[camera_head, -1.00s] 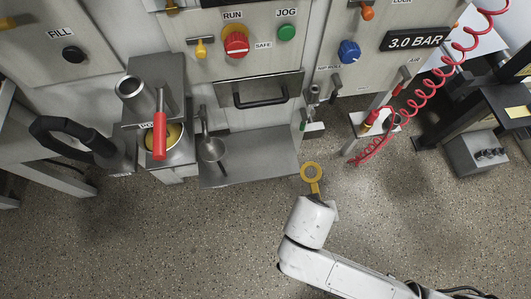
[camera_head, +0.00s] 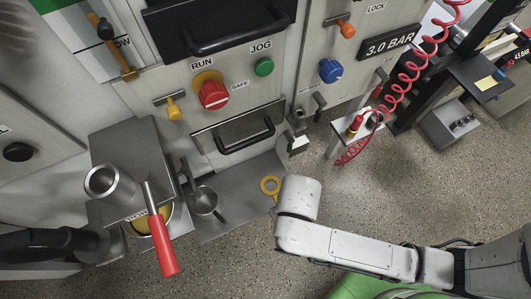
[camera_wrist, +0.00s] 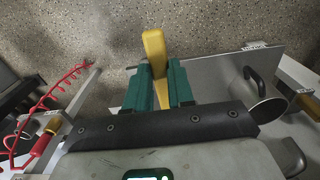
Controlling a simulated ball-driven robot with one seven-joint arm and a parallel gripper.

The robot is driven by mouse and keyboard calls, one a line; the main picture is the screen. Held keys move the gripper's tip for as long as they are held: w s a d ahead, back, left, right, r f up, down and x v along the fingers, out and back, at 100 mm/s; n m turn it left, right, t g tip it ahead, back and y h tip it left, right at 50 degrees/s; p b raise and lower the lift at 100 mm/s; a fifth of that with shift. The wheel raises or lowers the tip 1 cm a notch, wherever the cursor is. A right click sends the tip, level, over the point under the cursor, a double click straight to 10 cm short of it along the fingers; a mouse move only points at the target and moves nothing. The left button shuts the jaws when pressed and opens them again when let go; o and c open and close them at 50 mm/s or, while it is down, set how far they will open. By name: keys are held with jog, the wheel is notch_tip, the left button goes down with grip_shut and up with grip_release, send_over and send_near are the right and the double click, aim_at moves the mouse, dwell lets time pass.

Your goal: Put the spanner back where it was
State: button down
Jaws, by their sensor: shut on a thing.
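The yellow spanner (camera_head: 270,186) shows its ring end in the head view, over the right end of the grey steel shelf (camera_head: 235,190). In the wrist view, the spanner (camera_wrist: 154,45) stands up between the two green fingers of my gripper (camera_wrist: 158,80). My gripper is shut on it. In the head view my white wrist hides most of the gripper and the spanner's lower part. I cannot tell whether the spanner touches the shelf.
A ladle (camera_head: 203,200) lies on the shelf's left part. A red-handled tool (camera_head: 162,240) sticks out at left. The machine front with RUN and JOG knobs (camera_head: 213,94) rises behind. A coiled red hose (camera_head: 400,107) hangs at right. Speckled floor (camera_head: 390,180) is open at right.

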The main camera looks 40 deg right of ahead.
jog(key=w, duration=0.1)
jog(key=w+f, duration=0.1)
jog(key=w, duration=0.1)
jog(key=w+f, duration=0.1)
jog(key=shift+w+d+b, duration=0.15)
jog(key=shift+d+b, duration=0.15)
jog(key=b, duration=0.2)
send_over(268, 201)
jog(key=f, duration=0.3)
jog(key=s+f, duration=0.1)
jog(key=f, duration=0.1)
jog(key=shift+a, duration=0.15)
jog(key=shift+w+f, duration=0.55)
jog(key=shift+f, duration=0.05)
notch_tip(268, 201, down, 3)
jog(key=shift+b, duration=0.45)
jog(key=c, duration=1)
grip_release()
jog(key=shift+s, duration=0.1)
